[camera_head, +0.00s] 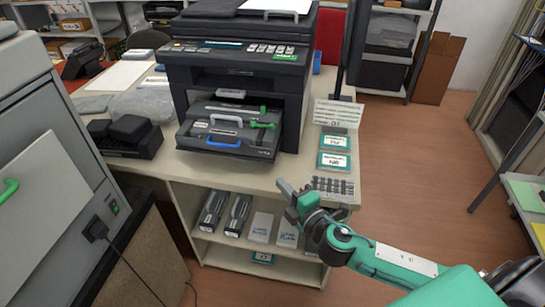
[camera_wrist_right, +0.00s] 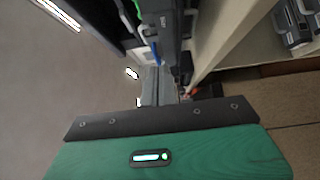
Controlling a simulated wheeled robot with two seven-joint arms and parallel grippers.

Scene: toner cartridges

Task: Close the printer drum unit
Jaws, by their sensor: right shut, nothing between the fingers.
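The black printer (camera_head: 240,50) stands on a light cabinet. Its drum unit (camera_head: 232,150) sticks out of the front like an open drawer, with a blue handle (camera_head: 222,143) at its front edge and green levers on top. The drum unit also shows at the top of the right wrist view (camera_wrist_right: 160,22). My right gripper (camera_head: 284,188) is shut and empty, in front of the cabinet top's edge, to the right of and apart from the drum unit. Its grey fingers show in the wrist view (camera_wrist_right: 159,86). My left gripper is not in view.
The cabinet top (camera_head: 180,165) also bears a keypad (camera_head: 333,186), two teal-bordered cards (camera_head: 335,160) and a black device (camera_head: 128,132). Cartridges and boxes lie on the shelf below. A grey machine (camera_head: 50,170) stands at left.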

